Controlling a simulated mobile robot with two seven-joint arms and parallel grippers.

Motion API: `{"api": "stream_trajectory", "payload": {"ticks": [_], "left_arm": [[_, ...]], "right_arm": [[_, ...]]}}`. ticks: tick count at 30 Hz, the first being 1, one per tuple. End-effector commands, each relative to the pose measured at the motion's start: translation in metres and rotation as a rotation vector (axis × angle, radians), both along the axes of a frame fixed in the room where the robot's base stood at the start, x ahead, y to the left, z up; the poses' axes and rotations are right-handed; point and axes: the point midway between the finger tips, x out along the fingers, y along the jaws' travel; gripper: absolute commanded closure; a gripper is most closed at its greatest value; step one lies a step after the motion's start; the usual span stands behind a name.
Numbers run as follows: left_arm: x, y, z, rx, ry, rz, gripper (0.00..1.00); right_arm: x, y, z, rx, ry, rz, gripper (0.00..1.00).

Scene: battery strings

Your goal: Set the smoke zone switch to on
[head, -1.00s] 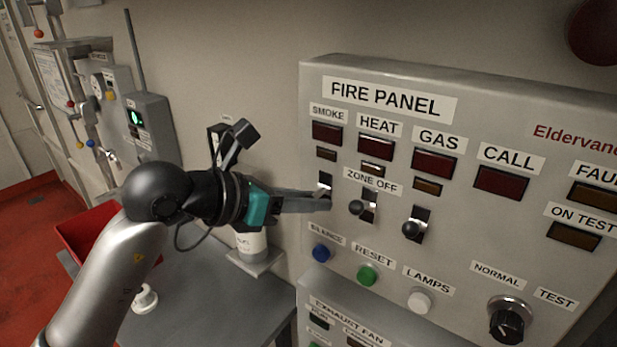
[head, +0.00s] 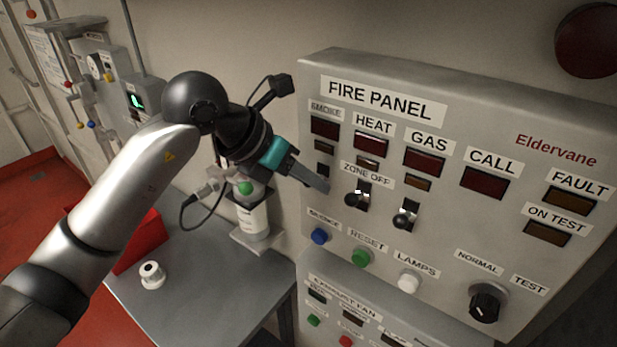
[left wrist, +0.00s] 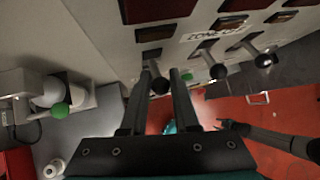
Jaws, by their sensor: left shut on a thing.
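The fire panel (head: 450,120) stands at the right in the head view, with SMOKE, HEAT and GAS columns. My left gripper (head: 322,184) comes in from the upper left, tilted down, its fingertips at the SMOKE switch slot (head: 323,170). In the left wrist view the black-knobbed smoke zone switch (left wrist: 160,86) lies between the fingers, and the gripper is shut on it. The fingers hide the lever in the head view, so its position is unclear. The heat switch (head: 352,199) and gas switch (head: 402,221) stick out to its right.
Blue (head: 320,236), green (head: 361,257) and white (head: 409,281) buttons sit below the switches. A red bin (head: 140,243) is behind my arm.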

Motion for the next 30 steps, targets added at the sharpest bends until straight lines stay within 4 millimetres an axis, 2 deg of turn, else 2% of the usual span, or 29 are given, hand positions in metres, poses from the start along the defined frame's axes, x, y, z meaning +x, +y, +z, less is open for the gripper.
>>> {"api": "stream_trajectory", "payload": {"ticks": [9,10,17,26,30], "left_arm": [[0.000,-0.001,0.002,-0.003,-0.002,-0.004,1.00],[0.000,-0.001,0.002,-0.004,-0.002,-0.004,0.69],[0.000,-0.001,0.001,-0.003,-0.002,-0.002,0.43],[0.000,0.001,0.002,-0.001,-0.002,0.000,0.42],[-0.004,0.010,0.013,-0.002,-0.005,0.001,0.42]], "right_arm": [[0.000,0.000,0.000,0.000,0.000,0.000,0.50],[0.000,0.000,0.000,0.000,0.000,0.000,0.50],[0.000,0.000,0.000,0.000,0.000,0.000,0.50],[0.000,0.000,-0.001,0.000,0.000,0.000,0.50],[0.000,0.000,-0.006,0.000,0.000,0.000,0.50]]}}
